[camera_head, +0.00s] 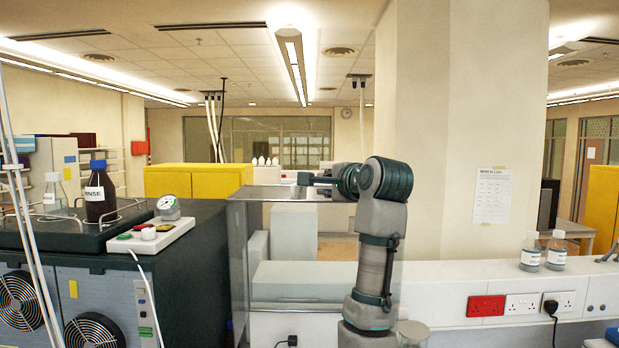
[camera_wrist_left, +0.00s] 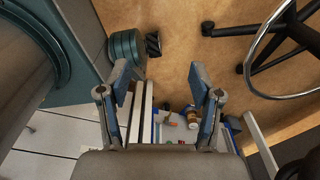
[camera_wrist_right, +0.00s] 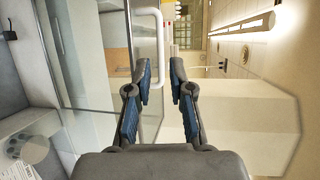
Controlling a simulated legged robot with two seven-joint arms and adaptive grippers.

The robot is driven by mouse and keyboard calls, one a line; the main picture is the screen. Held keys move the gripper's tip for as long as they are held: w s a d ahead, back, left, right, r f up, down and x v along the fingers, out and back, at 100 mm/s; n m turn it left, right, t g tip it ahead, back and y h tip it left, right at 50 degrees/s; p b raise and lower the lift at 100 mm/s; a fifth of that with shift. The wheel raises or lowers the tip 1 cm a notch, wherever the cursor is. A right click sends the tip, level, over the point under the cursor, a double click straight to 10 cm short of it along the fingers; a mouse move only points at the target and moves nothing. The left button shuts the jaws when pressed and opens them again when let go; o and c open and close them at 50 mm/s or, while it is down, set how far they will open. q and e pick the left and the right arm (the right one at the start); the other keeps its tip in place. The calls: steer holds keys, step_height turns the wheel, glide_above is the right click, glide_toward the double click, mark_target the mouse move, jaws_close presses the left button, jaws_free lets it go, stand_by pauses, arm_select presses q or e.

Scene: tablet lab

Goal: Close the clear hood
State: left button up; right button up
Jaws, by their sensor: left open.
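The clear hood (camera_head: 237,250) stands at the middle of the head view, with see-through panels around pale grey blocks. My right gripper (camera_head: 312,179) points left at the level of the hood's top edge. In the right wrist view, my right gripper (camera_wrist_right: 161,82) is open, its fingers a small gap apart. A white bar handle (camera_wrist_right: 160,40) beside the clear panel (camera_wrist_right: 95,40) runs into the gap between the fingertips; I cannot tell if they touch it. My left gripper (camera_wrist_left: 160,80) is open and empty, seen only in the left wrist view.
A dark bench unit (camera_head: 190,250) with bottles and a gauge box (camera_head: 155,234) stands left of the hood. A white ledge with sockets (camera_head: 520,304) and two bottles lies right. Below my left gripper are a tray of small items (camera_wrist_left: 175,125) and a chair base (camera_wrist_left: 270,40).

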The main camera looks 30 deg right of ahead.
mark_target(317, 186)
steer(key=w+d+p, duration=0.1)
steer(key=w, duration=0.1)
steer(key=w+d+f+p, duration=0.1)
steer(key=w+d, duration=0.1)
steer(key=w, duration=0.1)
steer(key=w+d+p, duration=0.1)
steer(key=w, duration=0.2)
steer(key=shift+w+d+f+p, duration=0.2)
steer(key=shift+f+p, duration=0.1)
steer(key=shift+f, duration=0.05)
steer(key=shift+w+f, duration=0.1)
steer(key=shift+w, duration=0.2)
steer(key=shift+w+a, duration=0.2)
steer(key=shift+a, duration=1.1)
jaws_close()
arm_select(q)
steer(key=r, duration=0.3)
steer(key=w+r, duration=0.1)
steer(key=shift+d+r, duration=0.25)
steer(key=shift+d, duration=0.05)
arm_select(e)
steer(key=shift+d, duration=0.3)
